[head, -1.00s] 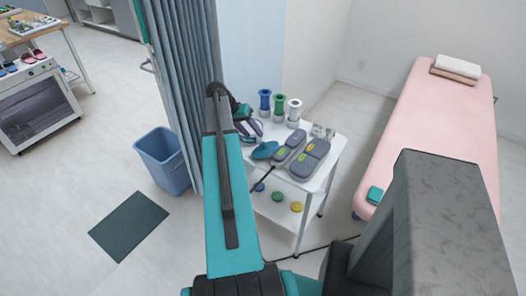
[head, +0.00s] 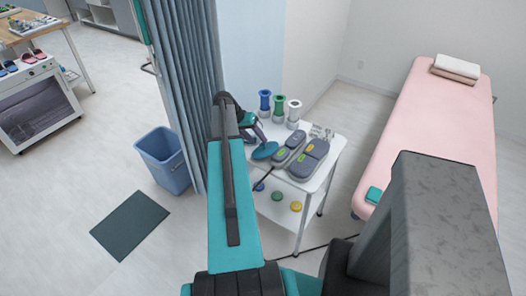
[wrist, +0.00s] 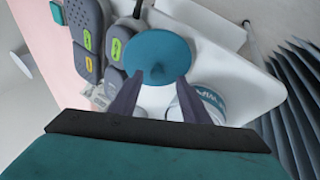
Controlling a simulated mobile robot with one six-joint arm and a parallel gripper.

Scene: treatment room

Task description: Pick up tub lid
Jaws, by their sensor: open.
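The tub lid, a round teal disc, lies on the white trolley's top in the head view (head: 265,151). It also shows in the wrist view (wrist: 160,50), with a small raised spot near its near edge. My gripper (wrist: 160,78) is open, its two dark fingertips apart and overlapping the lid's near part in the picture. I cannot tell whether they touch it. A white tub with lettering (wrist: 213,101) is partly hidden behind the right finger.
Two grey devices (head: 289,148) (head: 309,160) stand right of the lid. Blue, green and white rolls (head: 279,104) stand behind it on the trolley (head: 326,175). A curtain (head: 185,90) hangs to the left. A pink treatment bed (head: 440,115) stands at the right.

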